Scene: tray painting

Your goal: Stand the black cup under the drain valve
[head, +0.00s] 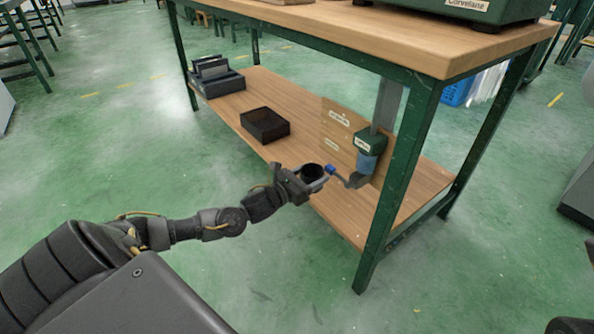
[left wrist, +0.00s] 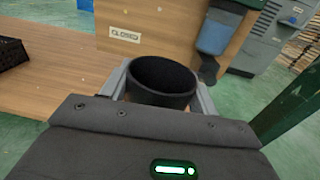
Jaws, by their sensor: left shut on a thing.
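The black cup (head: 311,172) is upright with its open mouth facing up. It also shows in the left wrist view (left wrist: 160,85), between the two grey fingers. My left gripper (head: 306,178) is shut on the cup at the front edge of the lower shelf. The drain valve (head: 350,181) is a dark spout below a green unit with a blue bowl (head: 367,162), to the right of the cup. A blue piece (head: 331,169) shows at its near end, just right of the cup's rim. The gap between cup and valve is hard to judge. My right gripper is not in view.
The wooden lower shelf (head: 290,160) holds a black open tray (head: 265,125) and a dark rack (head: 216,78). A board with a "CLOSED" label (left wrist: 124,34) stands behind the valve. A green table leg (head: 400,185) rises at the right. The tabletop overhangs the shelf.

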